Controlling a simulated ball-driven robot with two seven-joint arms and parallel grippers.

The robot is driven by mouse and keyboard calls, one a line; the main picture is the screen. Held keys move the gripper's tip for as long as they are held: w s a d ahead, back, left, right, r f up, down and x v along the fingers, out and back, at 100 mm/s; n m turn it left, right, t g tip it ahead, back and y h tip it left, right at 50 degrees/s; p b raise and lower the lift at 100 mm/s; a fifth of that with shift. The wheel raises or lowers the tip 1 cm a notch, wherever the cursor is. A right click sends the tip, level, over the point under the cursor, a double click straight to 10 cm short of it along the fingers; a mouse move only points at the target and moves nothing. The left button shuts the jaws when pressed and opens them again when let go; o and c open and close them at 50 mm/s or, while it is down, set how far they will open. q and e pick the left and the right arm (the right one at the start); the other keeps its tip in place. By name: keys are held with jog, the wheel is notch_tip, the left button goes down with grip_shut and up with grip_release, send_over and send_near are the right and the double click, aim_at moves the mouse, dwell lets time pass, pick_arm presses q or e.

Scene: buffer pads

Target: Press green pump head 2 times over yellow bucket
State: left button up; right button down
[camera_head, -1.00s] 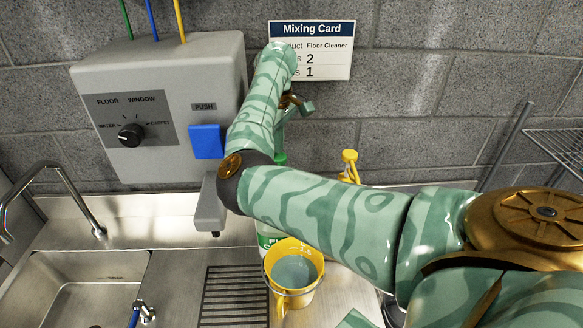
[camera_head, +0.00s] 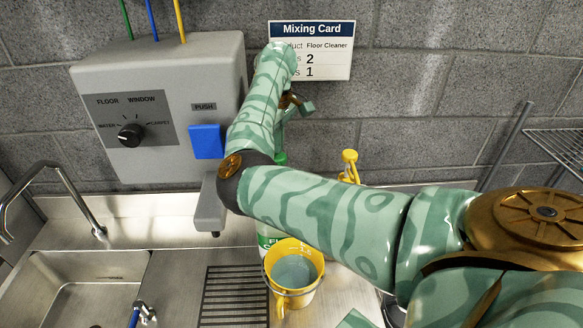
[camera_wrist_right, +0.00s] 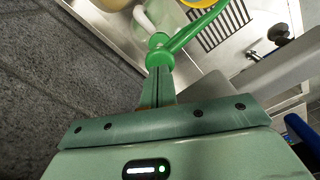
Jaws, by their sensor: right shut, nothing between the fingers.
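The green pump head (camera_wrist_right: 188,34) shows in the right wrist view, its spout reaching up and to the right. In the head view only a bit of green (camera_head: 281,158) shows beside my arm. Its white bottle (camera_head: 265,236) is mostly hidden by my right arm. The yellow bucket (camera_head: 292,299), holding bluish-green liquid, stands in front of the bottle; its edge also shows in the right wrist view (camera_wrist_right: 202,3). My right gripper (camera_wrist_right: 159,72) is shut and empty, its tips at the pump head's top in the picture; I cannot tell if they touch. My left gripper is out of view.
A grey dispenser (camera_head: 200,75) with a dial and blue push button hangs on the wall at left. A sink (camera_head: 75,285) and tap (camera_head: 70,185) lie below. A yellow pump head (camera_head: 349,157) stands behind my right arm. The mixing card (camera_head: 330,50) hangs above.

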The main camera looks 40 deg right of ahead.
aim_at(278, 156)
jog(key=shift+f, duration=0.15)
jog(key=shift+f+b, duration=2.15)
jog(key=shift+f, duration=0.1)
jog(key=shift+r, duration=0.2)
jog(key=shift+r+p, duration=1.6)
jog(key=shift+r, duration=0.55)
